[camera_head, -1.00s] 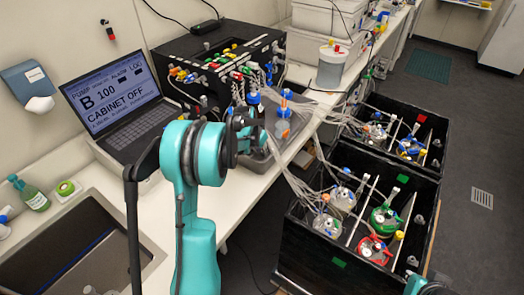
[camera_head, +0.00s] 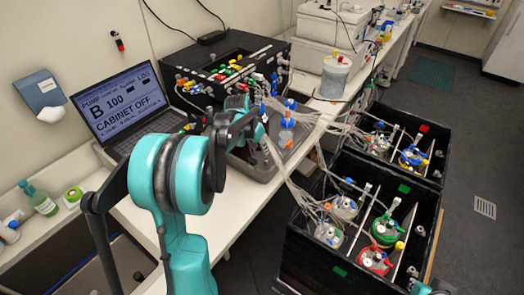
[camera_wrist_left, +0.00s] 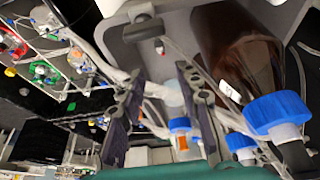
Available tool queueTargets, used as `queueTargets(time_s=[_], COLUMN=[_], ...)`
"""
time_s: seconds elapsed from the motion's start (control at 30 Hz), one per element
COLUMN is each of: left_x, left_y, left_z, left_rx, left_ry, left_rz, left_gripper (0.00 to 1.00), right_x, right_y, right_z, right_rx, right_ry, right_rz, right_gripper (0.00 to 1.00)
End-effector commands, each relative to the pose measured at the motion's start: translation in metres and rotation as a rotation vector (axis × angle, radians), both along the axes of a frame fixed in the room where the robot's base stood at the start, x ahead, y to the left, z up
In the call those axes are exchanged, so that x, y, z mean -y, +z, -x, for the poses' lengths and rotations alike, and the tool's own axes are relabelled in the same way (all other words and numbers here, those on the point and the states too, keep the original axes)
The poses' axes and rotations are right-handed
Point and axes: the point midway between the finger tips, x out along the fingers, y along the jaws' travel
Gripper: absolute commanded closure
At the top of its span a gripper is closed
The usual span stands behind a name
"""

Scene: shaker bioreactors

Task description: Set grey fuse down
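My left gripper (camera_wrist_left: 160,76) shows in the left wrist view with its two dark fingers apart and a clear gap between them. It is above the grey tray (camera_wrist_left: 122,42) that holds blue-capped bottles. In the head view the left arm reaches over this tray (camera_head: 259,172), and its own links largely hide the fingers.
A black connector box (camera_head: 212,62) stands behind the tray, next to a laptop (camera_head: 118,105). A blue-capped bottle (camera_wrist_left: 280,115) is close on the right of the wrist view. Tubes run to black crates (camera_head: 335,266) holding capped vessels.

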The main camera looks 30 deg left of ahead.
Motion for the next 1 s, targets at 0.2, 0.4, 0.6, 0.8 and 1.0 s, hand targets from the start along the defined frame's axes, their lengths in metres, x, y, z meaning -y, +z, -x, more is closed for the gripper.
queueTargets(time_s=[0.2, 0.4, 0.6, 0.8, 1.0], left_x=[0.024, 0.098, 0.162, 0.199, 0.212], left_y=[0.024, 0.062, 0.075, 0.06, 0.046], left_z=[0.017, 0.075, 0.15, 0.214, 0.242], left_rx=[0.011, 0.057, 0.124, 0.189, 0.224], left_ry=[0.006, 0.029, 0.055, 0.073, 0.081], left_rz=[-0.008, -0.023, -0.026, -0.012, 0.002], left_gripper=[0.66, 0.66, 0.66, 0.66, 0.66], right_x=[0.0, 0.0, 0.0, 0.0, 0.0], right_y=[0.001, 0.001, 0.001, 0.001, 0.001], right_z=[0.0, 0.0, 0.0, 0.0, 0.0], right_rx=[0.0, 0.0, 0.0, 0.0, 0.0], right_ry=[0.0, 0.0, 0.0, 0.0, 0.0], right_rz=[0.0, 0.0, 0.0, 0.0, 0.0], right_gripper=[1.0, 1.0, 1.0, 1.0, 1.0])
